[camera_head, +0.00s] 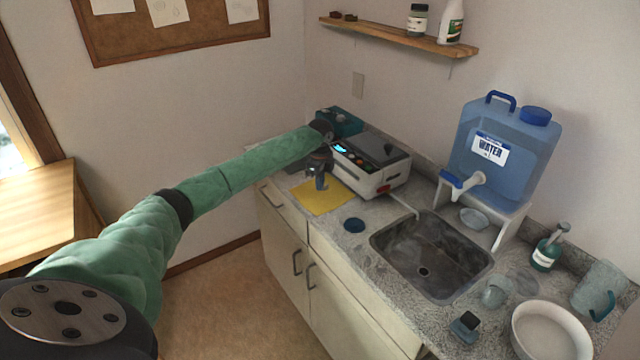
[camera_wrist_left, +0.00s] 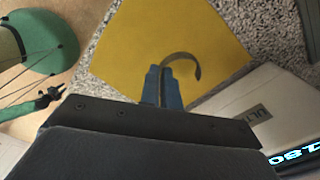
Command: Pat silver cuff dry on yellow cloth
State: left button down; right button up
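The yellow cloth (camera_head: 324,203) lies on the counter, left of the white machine; it fills much of the left wrist view (camera_wrist_left: 140,45). The silver cuff (camera_wrist_left: 192,60) shows there as a dark grey open curve over the cloth. My left gripper (camera_wrist_left: 163,86) has its blue fingertips closed on one end of the cuff. I cannot tell whether the cuff touches the cloth. In the head view my left gripper (camera_head: 320,182) points down over the cloth, and the cuff is too small to make out. My right gripper is not in view.
A white machine with a lit display (camera_head: 370,165) stands right beside the cloth. The sink (camera_head: 440,233) and a blue water container (camera_head: 505,150) are further right. Cups and a bowl (camera_head: 550,312) crowd the near right end.

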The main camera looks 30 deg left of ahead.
pick_arm(q)
jog(key=shift+f, duration=1.15)
jog(key=shift+r, duration=0.1)
dwell(1.2)
jog(key=shift+d+r+p, duration=0.15)
jog(key=shift+r+p, duration=0.4)
jog(key=shift+d+r+p, duration=0.15)
jog(key=shift+r+p, duration=0.35)
jog(key=shift+f, duration=1.1)
jog(key=shift+r, duration=0.15)
dwell(0.9)
jog(key=shift+w+a+r+p, duration=0.15)
jog(key=shift+r+p, duration=0.15)
jog(key=shift+r, duration=0.2)
jog(key=shift+w+a+r+p, duration=0.15)
jog(key=shift+r+p, duration=0.1)
jog(key=shift+r, duration=0.25)
jog(key=shift+d, duration=0.1)
jog(key=shift+f, duration=1.15)
